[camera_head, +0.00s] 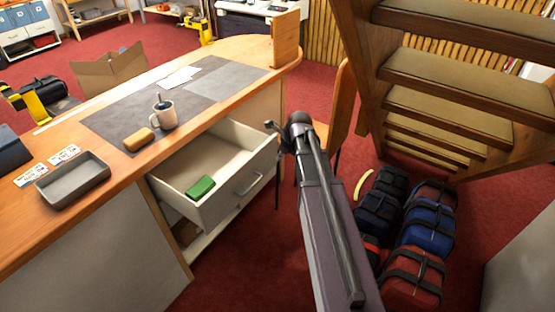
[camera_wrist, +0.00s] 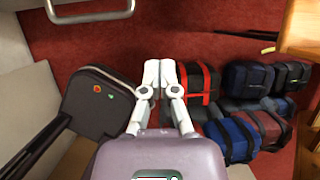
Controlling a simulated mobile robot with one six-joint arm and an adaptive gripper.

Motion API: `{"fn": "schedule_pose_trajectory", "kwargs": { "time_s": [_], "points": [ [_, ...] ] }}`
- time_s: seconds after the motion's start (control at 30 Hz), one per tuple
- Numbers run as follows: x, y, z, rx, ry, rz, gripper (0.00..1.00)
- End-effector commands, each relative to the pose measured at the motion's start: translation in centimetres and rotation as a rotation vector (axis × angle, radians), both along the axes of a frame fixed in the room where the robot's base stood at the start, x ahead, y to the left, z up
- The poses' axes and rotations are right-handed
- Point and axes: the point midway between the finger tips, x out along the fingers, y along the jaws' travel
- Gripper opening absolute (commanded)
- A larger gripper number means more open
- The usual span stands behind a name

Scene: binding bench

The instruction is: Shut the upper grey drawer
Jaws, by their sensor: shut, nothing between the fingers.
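The upper grey drawer (camera_head: 258,200) stands pulled well out of the wooden desk in the head view. A green block (camera_head: 201,187) lies inside it near the front. Its bar handle (camera_head: 250,183) is on the front panel. A grey bar handle (camera_wrist: 90,14) on a pale panel shows at the top left of the wrist view, probably the same one. My gripper (camera_wrist: 161,75) is shut and empty in the wrist view, to the right of and below that handle in the picture, apart from it. In the head view my arm hides the fingers.
The desk top holds a grey tray (camera_head: 73,181), a mug (camera_head: 162,115) and a tan block (camera_head: 138,140). A chair (camera_head: 338,115) stands behind my arm. Several bags (camera_head: 427,232) lie on the red floor under the wooden stairs (camera_head: 455,90) at right.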

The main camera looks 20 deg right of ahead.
Motion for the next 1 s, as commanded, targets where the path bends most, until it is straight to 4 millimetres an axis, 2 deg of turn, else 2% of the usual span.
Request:
{"fn": "schedule_pose_trajectory", "kwargs": {
  "time_s": [1.0],
  "points": [
    [2.4, 1.8, -7.6, -0.001, 0.000, 0.002, 0.00]
  ]
}}
